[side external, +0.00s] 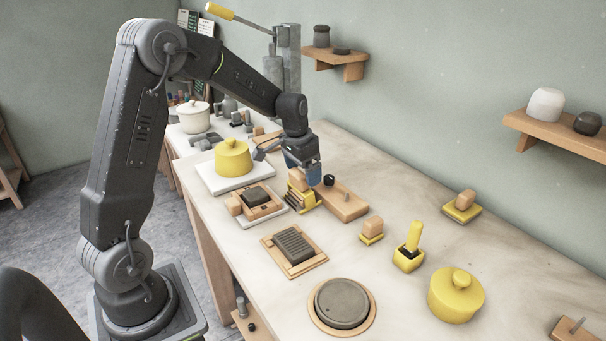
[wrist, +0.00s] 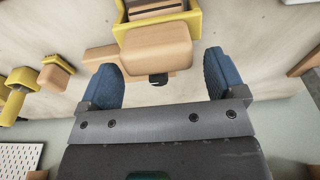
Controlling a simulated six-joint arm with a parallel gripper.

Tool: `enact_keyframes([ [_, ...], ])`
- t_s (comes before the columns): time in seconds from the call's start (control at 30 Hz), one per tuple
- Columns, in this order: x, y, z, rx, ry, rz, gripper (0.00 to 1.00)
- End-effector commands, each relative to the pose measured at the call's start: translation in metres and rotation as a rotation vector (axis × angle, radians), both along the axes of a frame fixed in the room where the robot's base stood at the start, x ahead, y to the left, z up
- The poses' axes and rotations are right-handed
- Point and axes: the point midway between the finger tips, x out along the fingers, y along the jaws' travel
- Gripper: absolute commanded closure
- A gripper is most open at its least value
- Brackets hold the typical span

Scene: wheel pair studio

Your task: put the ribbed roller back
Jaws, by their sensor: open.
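I cannot make out a clear ribbed roller. The only plainly ribbed thing is a dark grey slab (side external: 294,245) in a wooden tray (side external: 279,264), in the side view. My gripper (side external: 311,175) is low over the far part of the table. In the wrist view, its blue fingers (wrist: 163,80) are spread, with a light wooden block (wrist: 158,48) between or just below them; contact is unclear. The block adjoins a yellow holder (wrist: 193,22) with brown slats; the holder also shows in the side view (side external: 306,206).
A wooden board (side external: 345,204) with a black knob (side external: 329,180) lies right of the gripper. Yellow lidded pots stand left (side external: 233,160) and front right (side external: 456,297). A round grey disc (side external: 342,302) is in front. Small yellow-based blocks (side external: 372,231) stand right. Bare table lies between them.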

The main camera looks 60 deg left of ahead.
Motion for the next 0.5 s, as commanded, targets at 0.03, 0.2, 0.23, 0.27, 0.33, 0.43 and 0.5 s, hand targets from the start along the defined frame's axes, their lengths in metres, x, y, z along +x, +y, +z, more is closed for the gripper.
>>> enact_keyframes([
  [0.03,-0.001,0.001,0.011,0.003,-0.006,0.0,0.11],
  [0.2,-0.007,0.001,0.048,0.004,-0.007,0.002,0.11],
  [0.23,-0.008,0.001,0.054,0.004,-0.006,0.002,0.11],
  [0.27,-0.009,0.001,0.061,0.003,-0.006,0.001,0.11],
  [0.33,-0.011,0.001,0.075,0.003,-0.005,0.001,0.11],
  [0.43,-0.014,0.001,0.091,0.002,-0.004,0.001,0.11],
  [0.5,-0.015,0.001,0.1,0.002,-0.004,0.001,0.11],
])
